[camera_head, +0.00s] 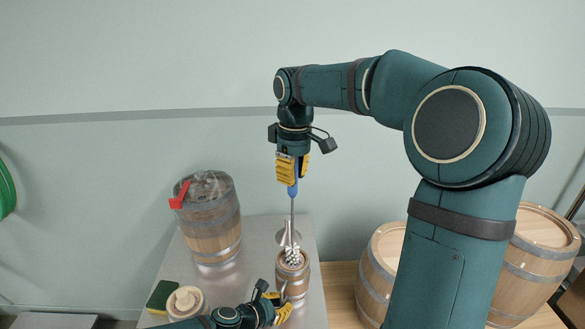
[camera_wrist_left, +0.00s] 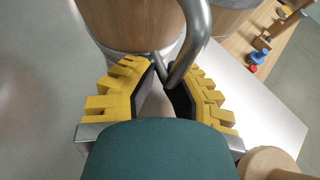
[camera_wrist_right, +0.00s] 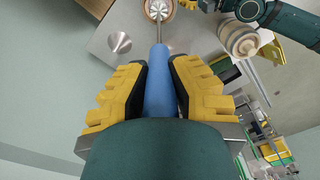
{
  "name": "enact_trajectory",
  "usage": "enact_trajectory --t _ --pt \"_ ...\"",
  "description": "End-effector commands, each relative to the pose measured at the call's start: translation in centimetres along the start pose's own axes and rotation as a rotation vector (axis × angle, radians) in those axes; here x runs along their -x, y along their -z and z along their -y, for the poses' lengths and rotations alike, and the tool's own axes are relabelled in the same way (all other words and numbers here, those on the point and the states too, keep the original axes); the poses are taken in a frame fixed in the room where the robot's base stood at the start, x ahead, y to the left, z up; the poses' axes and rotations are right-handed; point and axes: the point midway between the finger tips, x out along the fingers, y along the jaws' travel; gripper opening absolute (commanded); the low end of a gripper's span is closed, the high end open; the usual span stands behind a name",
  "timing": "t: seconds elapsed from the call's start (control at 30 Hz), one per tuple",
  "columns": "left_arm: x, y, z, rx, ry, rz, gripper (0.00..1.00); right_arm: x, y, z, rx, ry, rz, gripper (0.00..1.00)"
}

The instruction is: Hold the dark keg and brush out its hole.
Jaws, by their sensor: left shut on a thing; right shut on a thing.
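The dark keg (camera_head: 293,283), small and brown with metal hoops, stands upright at the right side of the steel table. My left gripper (camera_head: 282,306) is shut on its curved metal handle (camera_wrist_left: 196,38), low on the keg's near side. The keg's brown side (camera_wrist_left: 135,22) fills the top of the left wrist view. My right gripper (camera_head: 292,172) is shut on the blue handle (camera_wrist_right: 160,85) of a brush pointing straight down. The brush's pale bristle head (camera_head: 292,254) is at the keg's top. The bristles cover the hole, and I cannot tell how far they are inside.
A metal cone (camera_wrist_right: 119,42) stands beside the keg. A large barrel with a red tap (camera_head: 212,225) is at the back left. A green sponge (camera_head: 162,296) and a pale keg (camera_head: 187,301) are at the front left. Large barrels (camera_head: 378,275) stand right.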

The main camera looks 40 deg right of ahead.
Motion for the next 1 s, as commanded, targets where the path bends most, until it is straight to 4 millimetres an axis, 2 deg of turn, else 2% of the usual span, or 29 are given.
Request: enact_trajectory --t 1.0 --pt "0.0 0.0 0.1 0.0 0.003 0.0 0.0 -4.5 -0.2 0.0 0.0 0.0 0.0 0.0"
